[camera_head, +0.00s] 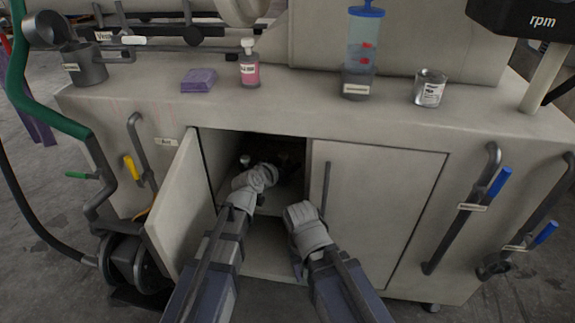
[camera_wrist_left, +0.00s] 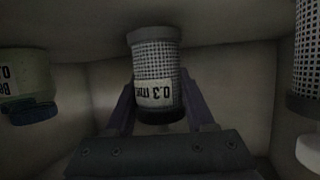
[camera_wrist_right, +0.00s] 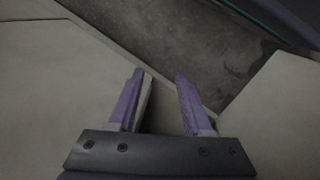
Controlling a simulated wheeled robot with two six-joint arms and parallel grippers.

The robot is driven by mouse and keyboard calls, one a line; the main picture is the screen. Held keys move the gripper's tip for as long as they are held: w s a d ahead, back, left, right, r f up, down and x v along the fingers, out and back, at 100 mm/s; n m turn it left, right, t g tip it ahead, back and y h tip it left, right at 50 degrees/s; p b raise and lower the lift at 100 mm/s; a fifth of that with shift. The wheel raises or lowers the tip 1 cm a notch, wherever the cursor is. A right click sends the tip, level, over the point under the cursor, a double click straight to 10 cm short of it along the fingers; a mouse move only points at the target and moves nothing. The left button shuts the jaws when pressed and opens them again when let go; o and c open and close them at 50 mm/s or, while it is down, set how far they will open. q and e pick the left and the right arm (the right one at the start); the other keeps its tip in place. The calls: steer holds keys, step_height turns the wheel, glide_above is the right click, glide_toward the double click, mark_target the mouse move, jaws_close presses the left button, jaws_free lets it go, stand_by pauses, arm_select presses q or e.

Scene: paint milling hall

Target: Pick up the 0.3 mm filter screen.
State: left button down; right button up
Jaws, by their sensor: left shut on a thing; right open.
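The 0.3 mm filter screen (camera_wrist_left: 156,62) is a small mesh cylinder with grey end rims and a pale label that reads upside down in the left wrist view. My left gripper (camera_wrist_left: 157,88) is shut on it, one purple finger on each side. In the head view my left arm reaches into the open cabinet, and its gripper and the screen are dark and mostly hidden there. My right gripper (camera_wrist_right: 161,78) is open and empty. In the right wrist view pale panels and the floor lie beyond its fingers.
Another mesh cylinder (camera_wrist_left: 307,50) stands at the right in the cabinet, and a labelled container (camera_wrist_left: 24,85) at the left. The left cabinet door (camera_head: 180,208) is swung open; the right door (camera_head: 375,215) is shut. Bottles, a purple cloth (camera_head: 198,80) and a can (camera_head: 429,88) are on top.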

step_height(320, 180, up, 9)
steer(key=p, duration=0.8)
steer(key=shift+f, duration=0.15)
